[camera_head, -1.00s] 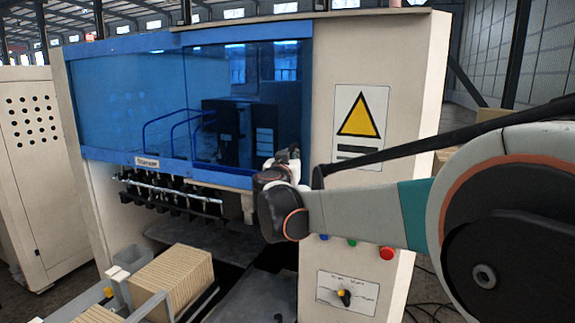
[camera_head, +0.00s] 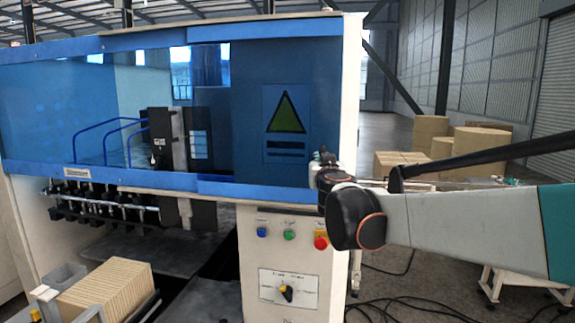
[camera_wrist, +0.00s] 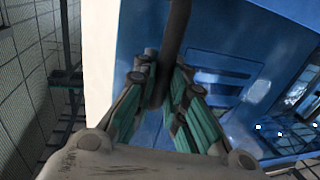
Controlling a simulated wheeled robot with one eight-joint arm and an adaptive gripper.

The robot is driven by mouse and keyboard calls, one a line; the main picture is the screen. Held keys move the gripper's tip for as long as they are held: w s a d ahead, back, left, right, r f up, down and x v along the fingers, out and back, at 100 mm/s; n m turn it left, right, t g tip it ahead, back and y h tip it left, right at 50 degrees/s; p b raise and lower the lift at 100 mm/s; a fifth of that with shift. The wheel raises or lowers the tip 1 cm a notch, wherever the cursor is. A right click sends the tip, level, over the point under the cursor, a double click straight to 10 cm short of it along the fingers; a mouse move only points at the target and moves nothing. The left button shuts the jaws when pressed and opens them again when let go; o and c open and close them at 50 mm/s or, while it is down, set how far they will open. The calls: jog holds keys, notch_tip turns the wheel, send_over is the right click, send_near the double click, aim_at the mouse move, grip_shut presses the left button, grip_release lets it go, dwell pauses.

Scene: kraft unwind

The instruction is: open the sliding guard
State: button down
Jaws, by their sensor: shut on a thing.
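The sliding guard (camera_head: 240,125) is a blue see-through panel in a blue frame at the machine's front. It stands over the warning sign (camera_head: 286,125), which shows through it, and reaches near the machine's right edge. My gripper (camera_head: 322,163) is at the guard's lower right edge; its fingers are small and partly hidden there. In the wrist view my gripper (camera_wrist: 164,88) is shut on a dark upright bar, the guard's handle (camera_wrist: 176,30), with blue guard surface behind it.
Blue, green and red buttons (camera_head: 289,235) and a rotary switch (camera_head: 287,291) are below the guard. A carton stack (camera_head: 105,290) stands at the lower left. Boxes (camera_head: 430,135) and floor cables (camera_head: 420,305) lie to the right.

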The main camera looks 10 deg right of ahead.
jog(key=shift+s+d, duration=0.3)
jog(key=shift+d, duration=0.45)
jog(key=c, duration=1.6)
grip_release()
